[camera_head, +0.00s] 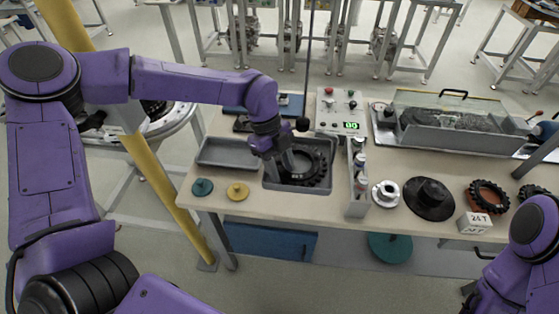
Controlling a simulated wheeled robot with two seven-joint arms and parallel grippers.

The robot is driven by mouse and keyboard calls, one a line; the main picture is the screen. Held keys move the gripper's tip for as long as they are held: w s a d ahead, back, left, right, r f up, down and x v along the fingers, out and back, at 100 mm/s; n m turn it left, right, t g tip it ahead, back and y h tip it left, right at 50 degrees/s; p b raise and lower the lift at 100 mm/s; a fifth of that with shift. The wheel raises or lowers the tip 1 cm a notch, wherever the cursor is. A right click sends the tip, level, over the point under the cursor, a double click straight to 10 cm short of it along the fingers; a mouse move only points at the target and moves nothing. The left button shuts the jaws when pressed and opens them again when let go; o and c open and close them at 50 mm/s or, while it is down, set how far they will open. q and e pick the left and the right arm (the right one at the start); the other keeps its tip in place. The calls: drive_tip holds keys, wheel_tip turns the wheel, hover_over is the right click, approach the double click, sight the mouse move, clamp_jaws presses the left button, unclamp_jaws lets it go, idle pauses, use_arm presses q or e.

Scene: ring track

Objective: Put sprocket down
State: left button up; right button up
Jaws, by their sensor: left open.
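A dark toothed sprocket (312,177) lies in a grey tray (268,186) near the middle of the workbench. My left gripper (282,168) reaches down into this tray at the sprocket's left side. Its jaws are open, and its fingers partly cover the sprocket's left edge. Whether the fingers touch it cannot be told. Part of my right arm shows at the lower right, but its gripper is outside the view.
An empty grey tray (228,152) is to the left. Teal (202,187) and yellow (238,191) discs lie at the front. A control box (342,110) stands behind. A narrow bin (356,207), silver flange (385,193), black hub (429,197) and toothed ring (488,196) are to the right.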

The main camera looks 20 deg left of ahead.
use_arm(q)
drive_tip(key=shift+w+a+r+b, duration=0.15)
drive_tip(key=shift+r+b, duration=0.2)
drive_tip(key=shift+r, duration=0.05)
drive_tip(key=b+v, duration=0.3)
drive_tip(key=v, duration=0.8)
drive_tip(key=shift+a+r, duration=0.1)
drive_tip(key=shift+a, duration=0.05)
